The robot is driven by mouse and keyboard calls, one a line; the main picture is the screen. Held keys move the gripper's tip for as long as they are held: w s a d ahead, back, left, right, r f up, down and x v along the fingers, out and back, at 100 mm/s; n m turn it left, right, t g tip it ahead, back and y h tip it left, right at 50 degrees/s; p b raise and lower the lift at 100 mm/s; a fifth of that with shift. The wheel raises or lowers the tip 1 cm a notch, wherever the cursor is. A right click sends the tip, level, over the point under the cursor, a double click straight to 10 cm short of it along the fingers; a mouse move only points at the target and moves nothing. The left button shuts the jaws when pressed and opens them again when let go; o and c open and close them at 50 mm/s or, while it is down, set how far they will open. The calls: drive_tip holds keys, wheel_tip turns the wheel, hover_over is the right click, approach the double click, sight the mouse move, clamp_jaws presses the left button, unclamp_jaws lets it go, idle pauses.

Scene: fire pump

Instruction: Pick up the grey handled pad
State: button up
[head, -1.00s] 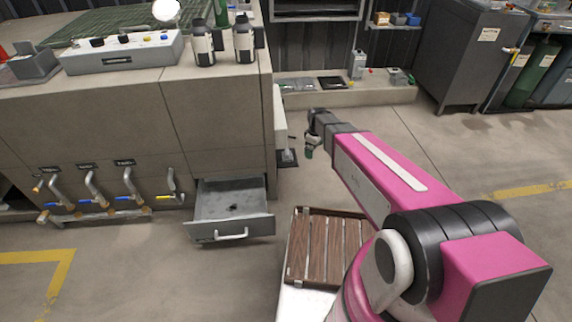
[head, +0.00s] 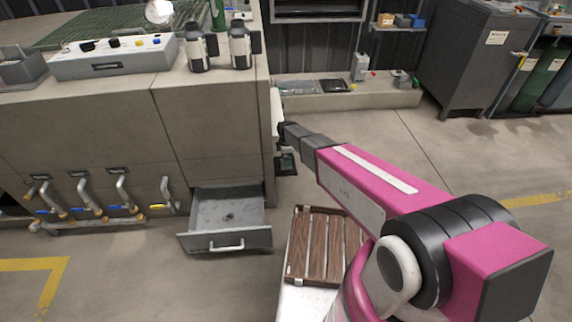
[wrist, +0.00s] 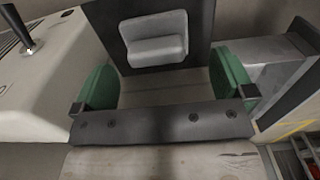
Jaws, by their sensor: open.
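A light grey rounded block (wrist: 155,40), which looks like the grey handled pad, lies on a dark flat panel (wrist: 118,28) in the wrist view. Its handle cannot be made out clearly. My gripper (wrist: 166,82) is open, its two green fingers spread wide with nothing between them. The block is beyond the fingertips, roughly centred between them and apart from them. In the head view my gripper (head: 288,160) is low beside the right end of the grey cabinet, partly hidden by my arm, and the pad cannot be made out there.
The grey cabinet (head: 215,125) stands close on the left, with an open drawer (head: 227,241) low at its front. Two dark bottles (head: 240,45) stand on top. A slatted wooden tray (head: 318,245) is near my base. The floor to the right is clear.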

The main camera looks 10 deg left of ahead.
drive_tip(key=f, duration=0.4)
drive_tip(key=shift+w+f, duration=0.25)
drive_tip(key=shift+f, duration=0.15)
drive_tip(key=c, duration=0.8)
wheel_tip(320, 180, up, 9)
drive_tip(key=shift+r, duration=0.55)
drive_tip(key=shift+o, duration=0.2)
